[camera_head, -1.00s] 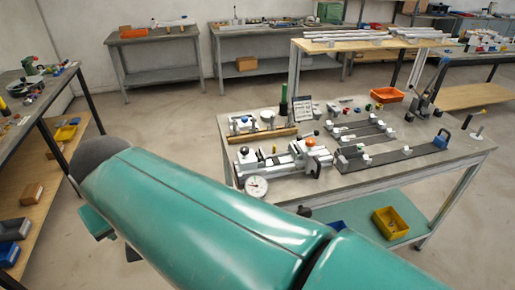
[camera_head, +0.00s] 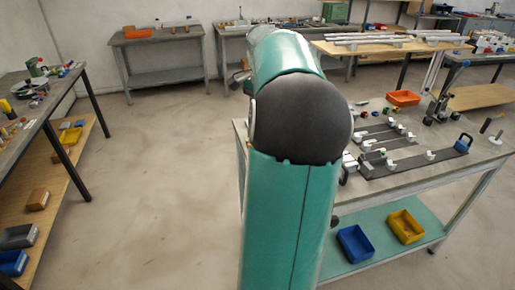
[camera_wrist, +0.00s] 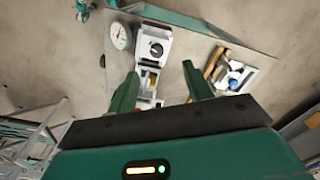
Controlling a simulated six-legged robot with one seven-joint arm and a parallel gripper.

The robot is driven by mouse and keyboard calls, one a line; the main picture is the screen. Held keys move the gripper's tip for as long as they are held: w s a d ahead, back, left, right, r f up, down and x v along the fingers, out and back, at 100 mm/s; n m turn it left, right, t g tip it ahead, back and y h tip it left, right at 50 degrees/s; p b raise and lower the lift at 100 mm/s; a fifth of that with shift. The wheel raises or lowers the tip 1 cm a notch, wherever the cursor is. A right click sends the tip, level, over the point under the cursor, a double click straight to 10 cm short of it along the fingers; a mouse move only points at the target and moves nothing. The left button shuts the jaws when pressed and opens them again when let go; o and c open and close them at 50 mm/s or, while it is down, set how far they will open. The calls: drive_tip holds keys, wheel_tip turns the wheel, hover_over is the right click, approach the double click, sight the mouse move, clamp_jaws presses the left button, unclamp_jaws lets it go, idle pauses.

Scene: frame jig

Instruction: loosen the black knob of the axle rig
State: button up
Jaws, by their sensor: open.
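In the wrist view the black knob (camera_wrist: 156,49) sits on a silver block of the axle rig (camera_wrist: 153,26). A round white dial gauge (camera_wrist: 120,35) stands just left of it. My gripper (camera_wrist: 159,70) is open and empty, its two green fingers apart. The knob appears beyond the fingertips, between their lines, with no visible contact. A brass-coloured part (camera_wrist: 149,78) of the rig shows between the fingers. In the head view my arm hides the knob and most of the rig, and my gripper is out of sight.
A fixture with a blue knob (camera_wrist: 234,83) and a wooden bar lies right of the rig in the wrist view. In the head view, dark rails (camera_head: 415,162) and an orange bin (camera_head: 403,98) occupy the workbench. Blue (camera_head: 356,243) and yellow (camera_head: 405,226) bins sit on its lower shelf.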

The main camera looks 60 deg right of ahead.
drive_tip(key=shift+m, duration=0.4)
drive_tip(key=f, duration=0.4)
drive_tip(key=s+d+f, duration=0.1)
drive_tip(key=f, duration=0.4)
drive_tip(key=s+d+f, duration=0.1)
drive_tip(key=f, duration=0.4)
drive_tip(key=c, duration=1)
